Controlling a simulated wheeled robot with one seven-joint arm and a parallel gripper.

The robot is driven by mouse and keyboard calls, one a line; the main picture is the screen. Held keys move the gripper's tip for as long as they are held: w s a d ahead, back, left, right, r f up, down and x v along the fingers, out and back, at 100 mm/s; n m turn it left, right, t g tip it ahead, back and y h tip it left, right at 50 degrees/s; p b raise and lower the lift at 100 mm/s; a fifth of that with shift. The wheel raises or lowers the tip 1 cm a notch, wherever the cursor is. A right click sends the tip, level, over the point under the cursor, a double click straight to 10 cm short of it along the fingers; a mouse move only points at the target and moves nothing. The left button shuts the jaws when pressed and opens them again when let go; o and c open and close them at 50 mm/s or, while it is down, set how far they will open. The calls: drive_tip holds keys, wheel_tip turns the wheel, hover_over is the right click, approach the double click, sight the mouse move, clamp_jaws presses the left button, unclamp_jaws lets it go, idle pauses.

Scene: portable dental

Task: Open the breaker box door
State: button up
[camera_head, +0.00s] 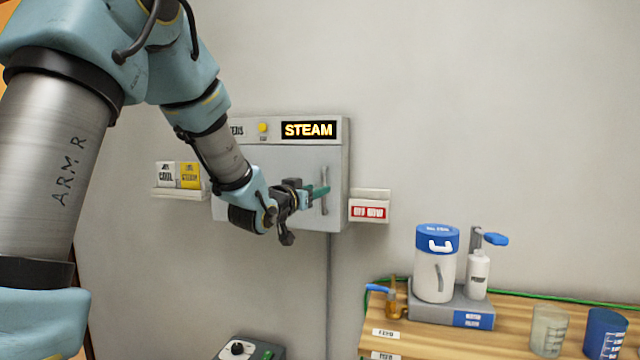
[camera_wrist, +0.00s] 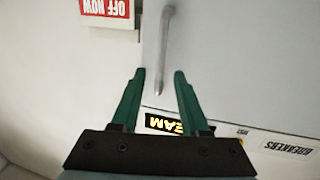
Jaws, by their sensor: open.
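The breaker box (camera_head: 340,160) is a grey wall box with a lit "STEAM" sign and a yellow button on its upper strip. Its door (camera_head: 295,165) looks shut and has a vertical bar handle (camera_head: 324,190) near its right edge. My gripper (camera_head: 318,191) is in front of the door at the handle. In the wrist view the picture is upside down; the handle (camera_wrist: 165,50) lies beyond the green fingertips of my gripper (camera_wrist: 160,75), roughly in line with the gap between them. The fingers are apart and empty. My arm hides the left part of the box.
A red-and-white "OFF NOW" sign block (camera_head: 369,207) sits on the wall right of the box. A small shelf (camera_head: 180,193) with "COOL" and yellow cards is at left. A wooden table (camera_head: 520,315) with a blue-lidded canister (camera_head: 436,270) and cups stands lower right.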

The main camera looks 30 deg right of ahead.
sight(319, 166)
drive_tip(key=shift+p+x, duration=0.35)
drive_tip(key=shift+x, duration=1.25)
clamp_jaws()
